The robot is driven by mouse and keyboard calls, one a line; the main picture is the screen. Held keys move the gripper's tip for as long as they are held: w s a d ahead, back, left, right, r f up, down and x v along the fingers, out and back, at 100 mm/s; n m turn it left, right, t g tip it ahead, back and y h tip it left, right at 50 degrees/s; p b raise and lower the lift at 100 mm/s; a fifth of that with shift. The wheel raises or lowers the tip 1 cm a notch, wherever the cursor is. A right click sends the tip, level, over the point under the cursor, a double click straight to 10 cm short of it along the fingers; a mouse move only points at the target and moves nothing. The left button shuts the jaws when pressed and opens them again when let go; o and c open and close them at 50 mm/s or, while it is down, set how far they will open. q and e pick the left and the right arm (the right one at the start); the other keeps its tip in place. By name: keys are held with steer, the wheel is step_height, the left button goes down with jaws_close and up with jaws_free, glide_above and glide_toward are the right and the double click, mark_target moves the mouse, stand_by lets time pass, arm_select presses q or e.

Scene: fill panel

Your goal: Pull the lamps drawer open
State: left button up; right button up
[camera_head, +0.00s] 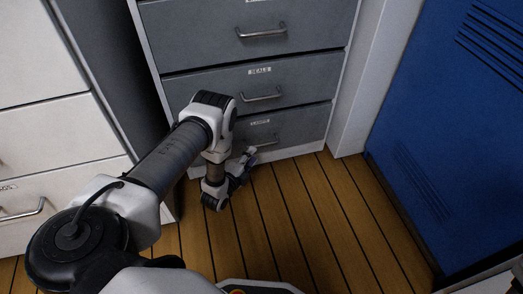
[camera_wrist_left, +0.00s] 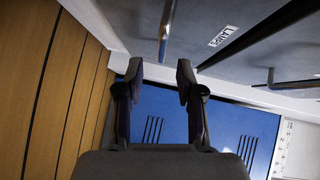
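The lamps drawer (camera_head: 303,124) is the bottom drawer of the grey cabinet and looks shut, flush with the cabinet front. Its label (camera_wrist_left: 223,36) reads LAMPS in the left wrist view. Its metal handle (camera_head: 264,143) partly shows behind my left gripper (camera_head: 246,160), which is low at the drawer front, just above the floor. In the left wrist view the left gripper (camera_wrist_left: 159,74) is open, its two fingers apart with nothing held. The drawer's handle (camera_wrist_left: 165,34) shows between and beyond the fingertips; contact is not visible. My right gripper is in neither view.
The seals drawer (camera_head: 310,78) is just above, with its own handle (camera_head: 261,97). A white cabinet (camera_head: 60,140) stands at the left. A blue locker (camera_head: 440,110) stands at the right. The wooden floor (camera_head: 310,210) before the drawer is clear.

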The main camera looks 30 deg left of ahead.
mark_target(260, 146)
arm_select(q)
steer(key=w+b, duration=0.1)
steer(key=w, duration=0.1)
steer(key=w+b, duration=0.1)
steer(key=w, duration=0.1)
steer(key=w+f+b, duration=0.1)
steer(key=w, duration=0.1)
steer(key=shift+w+a, duration=0.25)
steer(key=shift+w, duration=0.15)
steer(key=shift+w+r+b, duration=0.1)
steer(key=shift+w+b, duration=0.1)
steer(key=shift+b, duration=0.1)
jaws_close()
